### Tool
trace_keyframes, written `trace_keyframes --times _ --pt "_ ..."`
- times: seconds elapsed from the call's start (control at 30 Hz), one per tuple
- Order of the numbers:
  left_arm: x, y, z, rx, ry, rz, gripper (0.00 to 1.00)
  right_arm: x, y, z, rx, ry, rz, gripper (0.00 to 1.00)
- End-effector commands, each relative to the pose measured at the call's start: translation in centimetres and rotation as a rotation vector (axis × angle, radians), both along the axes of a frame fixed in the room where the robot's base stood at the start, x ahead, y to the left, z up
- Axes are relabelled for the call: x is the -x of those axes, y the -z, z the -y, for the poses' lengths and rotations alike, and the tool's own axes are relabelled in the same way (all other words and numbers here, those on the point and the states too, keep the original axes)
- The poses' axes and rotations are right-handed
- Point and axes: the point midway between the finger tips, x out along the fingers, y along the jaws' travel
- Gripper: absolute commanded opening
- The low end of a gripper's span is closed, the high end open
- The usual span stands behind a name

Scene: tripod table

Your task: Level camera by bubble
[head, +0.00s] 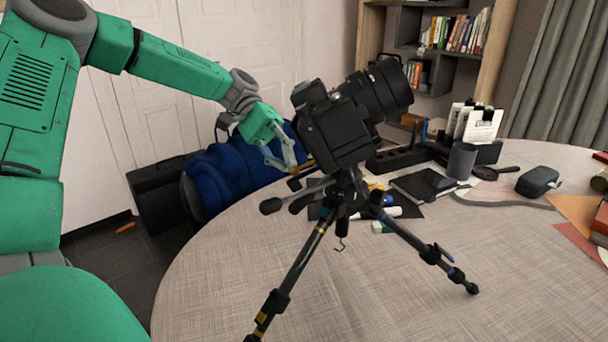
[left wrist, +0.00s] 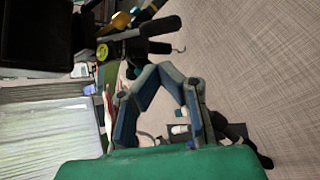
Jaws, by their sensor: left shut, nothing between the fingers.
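A black camera (head: 335,130) sits on a tripod (head: 345,195) on the round table. The camera is tilted, with its lens (head: 385,88) pointing up to the right. The tripod has black handles (head: 272,205) below the camera. In the left wrist view, a round yellow-green bubble level (left wrist: 102,52) shows beside the tripod head's handles (left wrist: 150,35); the bubble inside is too small to read. My left gripper (head: 297,168) is shut and empty, just left of the camera's lower body and near the tripod head. Contact cannot be told. My right gripper is out of view.
The round table (head: 450,300) is clear at the front right. Behind the tripod are a black notebook (head: 420,185), a dark cup (head: 462,160), a magnifier (head: 490,172) and a grey case (head: 538,180). A blue chair (head: 225,175) stands behind the table at left.

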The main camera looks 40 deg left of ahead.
Motion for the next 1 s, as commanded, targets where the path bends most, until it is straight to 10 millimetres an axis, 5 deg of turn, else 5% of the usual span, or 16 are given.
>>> trace_keyframes --times 0.43,1.0 --pt "1.0 3.6 6.6 -0.002 0.002 -0.003 0.00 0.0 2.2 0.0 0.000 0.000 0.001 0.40" --pt "1.1 3.9 7.3 -0.003 0.000 -0.004 0.00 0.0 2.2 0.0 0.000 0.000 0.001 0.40"
